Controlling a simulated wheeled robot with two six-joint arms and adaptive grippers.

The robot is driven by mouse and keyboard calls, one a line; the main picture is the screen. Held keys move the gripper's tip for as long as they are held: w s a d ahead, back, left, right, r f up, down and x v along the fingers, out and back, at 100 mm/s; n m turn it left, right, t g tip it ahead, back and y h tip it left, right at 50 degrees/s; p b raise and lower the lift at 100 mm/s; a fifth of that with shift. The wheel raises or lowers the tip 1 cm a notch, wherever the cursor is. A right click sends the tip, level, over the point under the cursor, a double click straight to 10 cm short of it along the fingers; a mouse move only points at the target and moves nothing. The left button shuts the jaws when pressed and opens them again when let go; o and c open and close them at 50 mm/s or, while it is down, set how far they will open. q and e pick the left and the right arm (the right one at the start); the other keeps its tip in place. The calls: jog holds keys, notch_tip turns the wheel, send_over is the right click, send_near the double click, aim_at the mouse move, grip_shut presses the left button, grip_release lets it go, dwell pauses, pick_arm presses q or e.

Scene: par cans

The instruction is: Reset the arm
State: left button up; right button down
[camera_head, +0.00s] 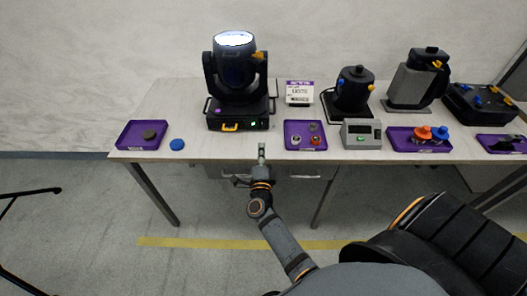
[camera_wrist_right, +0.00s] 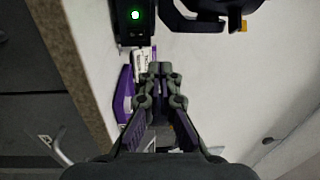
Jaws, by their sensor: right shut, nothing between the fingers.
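My right arm reaches up from the bottom middle of the head view. Its gripper (camera_head: 262,152) is at the front edge of the table (camera_head: 220,152), in front of the black moving-head light (camera_head: 236,80). The fingers are shut with nothing between them. In the right wrist view the closed fingertips of the gripper (camera_wrist_right: 160,72) point up the picture, near a purple tray (camera_wrist_right: 122,95) partly hidden by the fingers. The light's base with a green lamp (camera_wrist_right: 135,15) shows at the top. My left gripper is not in view.
On the table are a purple tray (camera_head: 123,142) with a dark disc, a blue disc (camera_head: 177,144), a tray of small parts (camera_head: 290,141), a grey meter box (camera_head: 361,134), another tray (camera_head: 396,146) and more lights. Drawer handles (camera_head: 236,178) are under the front edge.

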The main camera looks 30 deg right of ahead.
jog(key=s+a+f+n+g+y, duration=0.1)
jog(key=s+a+f+n+y, duration=0.25)
jog(key=f, duration=0.55)
jog(key=s+f+n+g+y, duration=0.2)
jog(key=s+f+n, duration=0.3)
jog(key=f, duration=0.4)
jog(key=s+a+f+n+g+y, duration=0.1)
jog(key=s+a+f+n+y, duration=0.15)
jog(key=f+n, duration=0.55)
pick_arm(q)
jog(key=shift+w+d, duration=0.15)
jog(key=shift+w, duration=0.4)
pick_arm(e)
jog(key=s+d+f+n+g, duration=0.2)
jog(key=s+f, duration=0.4)
jog(key=s, duration=0.5)
jog(key=s+d+f+n+g, duration=0.1)
jog(key=s+f+n+g, duration=0.2)
jog(key=s, duration=0.8)
jog(key=s+d+f+n+g+y, duration=0.1)
jog(key=s+d+f+n+g, duration=0.1)
jog(key=s+f+g, duration=0.4)
jog(key=s+f+n, duration=0.1)
jog(key=s+f, duration=0.4)
jog(key=shift+s+d, duration=0.25)
jog(key=shift+d, duration=0.05)
